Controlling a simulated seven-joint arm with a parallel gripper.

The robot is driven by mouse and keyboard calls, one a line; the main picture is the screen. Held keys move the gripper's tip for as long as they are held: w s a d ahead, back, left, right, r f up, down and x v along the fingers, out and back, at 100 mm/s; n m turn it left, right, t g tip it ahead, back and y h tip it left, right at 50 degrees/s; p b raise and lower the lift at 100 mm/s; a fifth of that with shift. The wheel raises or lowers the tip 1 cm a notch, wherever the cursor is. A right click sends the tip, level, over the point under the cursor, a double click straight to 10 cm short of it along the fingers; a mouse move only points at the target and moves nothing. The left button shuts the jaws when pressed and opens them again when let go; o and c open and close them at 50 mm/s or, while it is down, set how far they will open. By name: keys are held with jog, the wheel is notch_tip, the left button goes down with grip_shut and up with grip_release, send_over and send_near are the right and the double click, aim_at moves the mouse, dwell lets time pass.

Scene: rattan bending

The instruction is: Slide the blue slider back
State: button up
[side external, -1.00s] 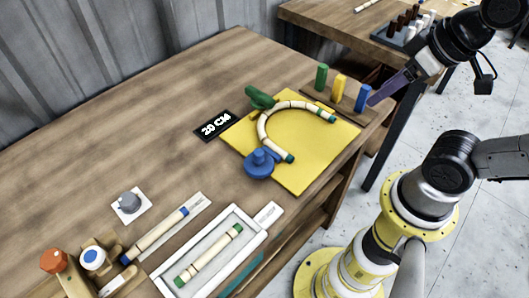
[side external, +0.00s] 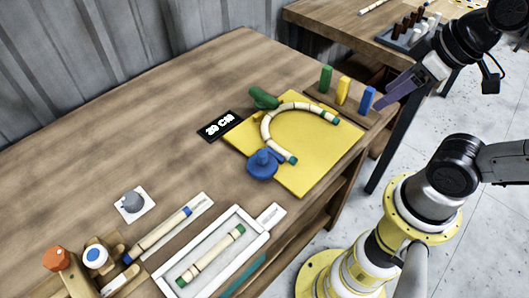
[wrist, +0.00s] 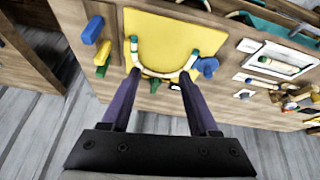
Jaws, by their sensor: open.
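The blue slider (side external: 366,100) is an upright blue block at the near right end of a row, beside a yellow slider (side external: 343,91) and a green slider (side external: 326,79). In the wrist view the blue slider (wrist: 92,30) is at upper left, outside the fingers. My gripper (side external: 380,105) has long purple fingers, and its tips are just right of the blue slider in the side view, with a small gap. In the wrist view my gripper (wrist: 160,76) is open and empty, with the fingers well apart.
A yellow board (side external: 310,175) carries a rattan piece (side external: 268,122) bent into an arc, with a green clamp (side external: 263,97) and a blue knob (side external: 262,164). A white tray (side external: 262,240) holds a straight rod. The table's right edge is close to the sliders.

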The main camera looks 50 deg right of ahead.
jog(key=w+a+r+n+g, duration=0.1)
jog(key=w+a+r+n, duration=0.1)
jog(key=w+r+n, duration=0.4)
jog(key=n+g, duration=0.5)
jog(key=n, duration=0.6)
send_over(262, 153)
notch_tip(262, 153, down, 10)
jog(key=r, duration=0.1)
notch_tip(262, 153, down, 14)
jog(key=shift+r, duration=0.1)
jog(key=shift+c, duration=0.2)
grip_shut()
